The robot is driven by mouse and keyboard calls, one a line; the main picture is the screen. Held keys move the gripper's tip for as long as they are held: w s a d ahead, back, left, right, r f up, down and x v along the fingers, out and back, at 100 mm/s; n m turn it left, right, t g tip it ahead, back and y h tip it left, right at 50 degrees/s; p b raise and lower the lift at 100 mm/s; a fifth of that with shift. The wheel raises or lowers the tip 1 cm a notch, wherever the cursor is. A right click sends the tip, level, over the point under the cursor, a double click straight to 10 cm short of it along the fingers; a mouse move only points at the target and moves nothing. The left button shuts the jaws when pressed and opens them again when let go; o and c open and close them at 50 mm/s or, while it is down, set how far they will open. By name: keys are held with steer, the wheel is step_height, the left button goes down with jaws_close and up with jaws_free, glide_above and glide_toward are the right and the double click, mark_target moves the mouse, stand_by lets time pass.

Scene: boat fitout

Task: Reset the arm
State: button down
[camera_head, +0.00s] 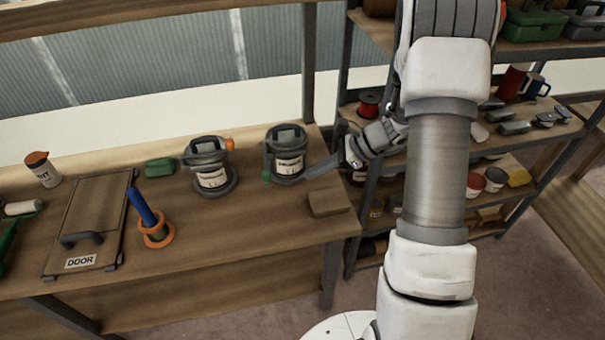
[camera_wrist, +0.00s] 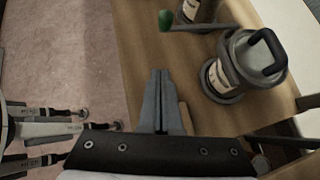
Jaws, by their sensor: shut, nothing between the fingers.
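My gripper (camera_head: 312,171) reaches left from the shelf side over the right end of the wooden workbench (camera_head: 240,240). Its fingers are together and empty. In the wrist view the closed fingers (camera_wrist: 160,75) point up the picture, above the bench's edge. In the head view the fingertips appear close to the right-hand labelled canister (camera_head: 289,165); I cannot tell if they touch it. In the wrist view a canister with a black handle (camera_wrist: 245,68) stands apart, right of the fingers. My arm stands upright in front of the shelves.
A wooden block (camera_head: 329,202) lies below the gripper. Another canister (camera_head: 211,177), a green block (camera_head: 160,167), a blue-handled tool in an orange ring (camera_head: 158,236) and a DOOR panel (camera_head: 97,217) are on the bench. Loaded shelves (camera_head: 535,135) stand at right.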

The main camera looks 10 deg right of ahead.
steer(key=s+a+v, duration=0.1)
steer(key=v, duration=0.6)
steer(key=s+a+r+n+t+h, duration=0.1)
steer(key=s+a+r+n+h, duration=0.2)
steer(key=s+r+n, duration=0.5)
steer(key=s+a+r+n+t+h, duration=0.1)
steer(key=s+a+r+n+h, duration=0.2)
steer(key=s+r+n+h, duration=0.3)
steer(key=s+r+n, duration=0.3)
steer(key=s+n, duration=0.3)
steer(key=n, duration=0.1)
steer(key=shift+s+r+t, duration=0.2)
steer(key=shift+r+t, duration=0.1)
steer(key=shift+t, duration=0.1)
steer(key=shift+a, duration=0.2)
